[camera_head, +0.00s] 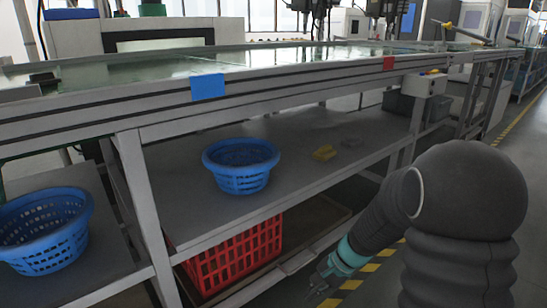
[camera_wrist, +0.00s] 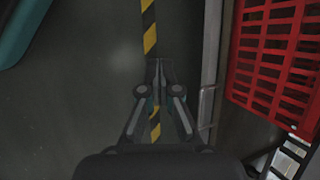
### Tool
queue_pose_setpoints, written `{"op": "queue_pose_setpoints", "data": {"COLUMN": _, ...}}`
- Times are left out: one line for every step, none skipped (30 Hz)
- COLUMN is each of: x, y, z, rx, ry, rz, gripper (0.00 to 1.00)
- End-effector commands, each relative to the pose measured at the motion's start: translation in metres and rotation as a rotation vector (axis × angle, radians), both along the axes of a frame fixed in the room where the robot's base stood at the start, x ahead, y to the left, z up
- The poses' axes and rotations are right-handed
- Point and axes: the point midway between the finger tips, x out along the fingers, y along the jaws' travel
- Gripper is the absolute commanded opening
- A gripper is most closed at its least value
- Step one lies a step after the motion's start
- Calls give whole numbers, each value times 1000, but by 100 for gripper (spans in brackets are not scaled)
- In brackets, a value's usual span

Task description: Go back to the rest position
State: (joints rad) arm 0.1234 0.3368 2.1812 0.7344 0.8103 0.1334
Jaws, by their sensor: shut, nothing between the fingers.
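My gripper (camera_head: 322,277) hangs low over the floor at the front of the bench, with my dark-sleeved arm folded down at the right of the head view. In the wrist view my gripper (camera_wrist: 158,66) points down, its fingertips together with nothing between them. It is above the floor's yellow-and-black striped line (camera_wrist: 149,25) and apart from the bench.
Another blue basket (camera_head: 44,256) stands at left. A red crate (camera_head: 238,262) is on the low shelf, right of my gripper in the wrist view. Floor is clear at right.

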Motion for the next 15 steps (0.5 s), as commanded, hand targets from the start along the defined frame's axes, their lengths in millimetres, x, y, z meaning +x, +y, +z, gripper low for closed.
{"op": "queue_pose_setpoints", "data": {"x": -13, "y": -2, "z": 18, "rx": -31, "ry": -30, "rz": 65, "gripper": 0}}
{"op": "queue_pose_setpoints", "data": {"x": -20, "y": -4, "z": 26, "rx": -51, "ry": -45, "rz": 106, "gripper": 0}}
{"op": "queue_pose_setpoints", "data": {"x": -30, "y": -7, "z": 36, "rx": -78, "ry": -63, "rz": 157, "gripper": 0}}
{"op": "queue_pose_setpoints", "data": {"x": -38, "y": -9, "z": 44, "rx": -99, "ry": -78, "rz": 195, "gripper": 0}}
{"op": "queue_pose_setpoints", "data": {"x": -45, "y": -11, "z": 51, "rx": -119, "ry": -92, "rz": 232, "gripper": 0}}
{"op": "queue_pose_setpoints", "data": {"x": -54, "y": -14, "z": 61, "rx": -147, "ry": -111, "rz": 276, "gripper": 0}}
{"op": "queue_pose_setpoints", "data": {"x": -61, "y": -17, "z": 68, "rx": -168, "ry": -125, "rz": 309, "gripper": 0}}
{"op": "queue_pose_setpoints", "data": {"x": -68, "y": -19, "z": 75, "rx": -189, "ry": -137, "rz": 343, "gripper": 0}}
{"op": "queue_pose_setpoints", "data": {"x": -77, "y": -23, "z": 84, "rx": -218, "ry": -157, "rz": 384, "gripper": 0}}
{"op": "queue_pose_setpoints", "data": {"x": -83, "y": -25, "z": 90, "rx": -239, "ry": -169, "rz": 413, "gripper": 0}}
{"op": "queue_pose_setpoints", "data": {"x": -89, "y": -28, "z": 97, "rx": -260, "ry": -183, "rz": 440, "gripper": 0}}
{"op": "queue_pose_setpoints", "data": {"x": -97, "y": -32, "z": 106, "rx": -290, "ry": -202, "rz": 477, "gripper": 0}}
{"op": "queue_pose_setpoints", "data": {"x": -104, "y": -34, "z": 112, "rx": -312, "ry": -214, "rz": 502, "gripper": 0}}
{"op": "queue_pose_setpoints", "data": {"x": -109, "y": -37, "z": 118, "rx": -333, "ry": -229, "rz": 525, "gripper": 0}}
{"op": "queue_pose_setpoints", "data": {"x": -117, "y": -40, "z": 127, "rx": -361, "ry": -246, "rz": 554, "gripper": 0}}
